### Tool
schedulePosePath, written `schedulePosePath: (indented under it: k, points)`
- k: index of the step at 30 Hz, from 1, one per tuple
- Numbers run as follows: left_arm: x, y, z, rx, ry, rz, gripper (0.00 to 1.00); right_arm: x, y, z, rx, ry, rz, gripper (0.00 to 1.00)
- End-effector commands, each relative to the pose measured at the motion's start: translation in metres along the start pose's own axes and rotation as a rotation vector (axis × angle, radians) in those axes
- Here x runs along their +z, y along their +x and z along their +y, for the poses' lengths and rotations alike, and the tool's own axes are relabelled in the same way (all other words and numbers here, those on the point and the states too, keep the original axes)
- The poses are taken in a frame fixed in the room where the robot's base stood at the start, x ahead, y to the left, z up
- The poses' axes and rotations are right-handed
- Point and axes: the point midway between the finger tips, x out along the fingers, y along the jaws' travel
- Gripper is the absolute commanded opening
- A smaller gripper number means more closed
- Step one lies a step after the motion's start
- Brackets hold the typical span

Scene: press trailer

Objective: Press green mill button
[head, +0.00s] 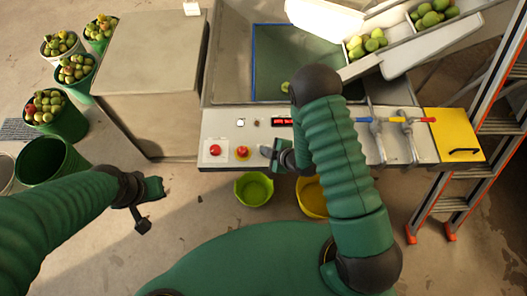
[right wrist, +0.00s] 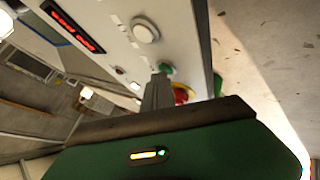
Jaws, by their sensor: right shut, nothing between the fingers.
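The green button (right wrist: 166,68) shows in the right wrist view on the white control panel (right wrist: 115,45), right by the fingertips of my right gripper (right wrist: 158,85). I cannot tell if they touch. The fingers are shut with nothing between them. In the head view my right gripper (head: 268,152) is over the panel's front part, and I cannot make out the green button there. My left gripper (head: 148,205) is away from the panel, over the floor at left; its jaw opening is unclear.
A red button (head: 215,149) and a red-and-yellow emergency button (head: 242,152) sit left of my right gripper. A red display (head: 282,121) is behind. A ladder (head: 478,140) is at right.

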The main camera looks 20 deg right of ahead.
Motion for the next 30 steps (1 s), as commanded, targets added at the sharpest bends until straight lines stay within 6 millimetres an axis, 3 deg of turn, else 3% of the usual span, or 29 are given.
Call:
schedulePosePath:
  k: [24, 30]
  points:
    - [-0.003, -0.013, 0.0, 0.0, 0.0, 0.0, 0.0, -0.008, -0.012, 0.009, -0.001, 0.0, -0.001, 0.0]
    - [-0.006, -0.028, 0.0, 0.0, 0.0, 0.0, 0.0, -0.017, -0.025, 0.018, 0.0, 0.0, -0.001, 0.0]
